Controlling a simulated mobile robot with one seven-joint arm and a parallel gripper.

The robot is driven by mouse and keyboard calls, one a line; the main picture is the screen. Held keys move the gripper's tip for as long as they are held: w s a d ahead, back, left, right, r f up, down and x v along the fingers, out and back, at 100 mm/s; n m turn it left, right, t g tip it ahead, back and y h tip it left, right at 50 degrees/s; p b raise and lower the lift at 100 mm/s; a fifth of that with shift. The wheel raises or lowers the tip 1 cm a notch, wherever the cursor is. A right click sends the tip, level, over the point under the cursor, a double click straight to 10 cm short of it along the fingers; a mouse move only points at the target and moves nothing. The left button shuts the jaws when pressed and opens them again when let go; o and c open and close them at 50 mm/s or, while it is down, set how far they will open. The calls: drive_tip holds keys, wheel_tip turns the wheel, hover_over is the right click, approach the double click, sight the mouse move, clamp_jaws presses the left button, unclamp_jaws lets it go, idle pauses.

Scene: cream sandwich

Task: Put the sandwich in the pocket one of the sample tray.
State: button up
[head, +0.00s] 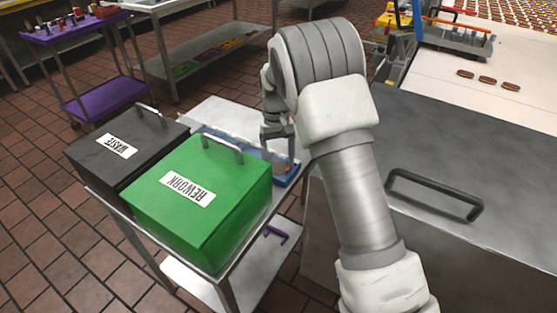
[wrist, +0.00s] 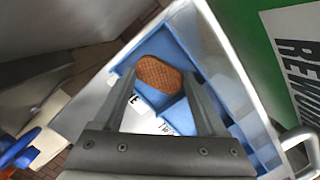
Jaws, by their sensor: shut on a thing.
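The blue sample tray (head: 290,178) lies on the cart behind the green box, partly hidden by my arm and that box. In the wrist view the tray (wrist: 184,36) fills the middle. My gripper (wrist: 159,76) is over the tray, shut on a brown oval sandwich (wrist: 158,72) held between its fingertips. In the head view my gripper (head: 279,145) points down at the tray, and its fingertips are hard to make out. Two white labels on the tray show between the fingers, one reading partly "TW"; the other is mostly covered. Whether the sandwich touches the tray floor I cannot tell.
The green REWORK box (head: 205,190) stands close beside the tray, with the black WASTE box (head: 118,150) left of it. A steel cabinet (head: 460,165) with a dark handle is at right. Several sandwiches (head: 485,79) lie on the white conveyor behind it.

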drive_tip(key=o, duration=1)
drive_tip(key=shift+f, duration=0.1)
drive_tip(key=shift+o, duration=0.2)
wheel_tip(320, 180, up, 12)
drive_tip(key=w+p, duration=0.2)
drive_tip(key=p, duration=0.1)
drive_tip(key=s+d+r+t, duration=0.2)
drive_tip(key=s+d+r, duration=0.25)
drive_tip(key=r, duration=0.35)
drive_tip(key=s+d+r+m+t+y, duration=0.1)
drive_tip(key=s+d+r+t, duration=0.2)
drive_tip(key=s, duration=0.6)
drive_tip(key=s+d+r+m, duration=0.1)
drive_tip(key=s+d+r, duration=0.1)
drive_tip(key=s+r, duration=0.5)
drive_tip(key=s+d+f+t, duration=0.1)
drive_tip(key=s+f, duration=0.4)
drive_tip(key=s, duration=0.6)
drive_tip(key=shift+d+f+t+h, duration=0.15)
drive_tip(key=shift+d+t+h, duration=0.2)
drive_tip(key=shift+t, duration=0.35)
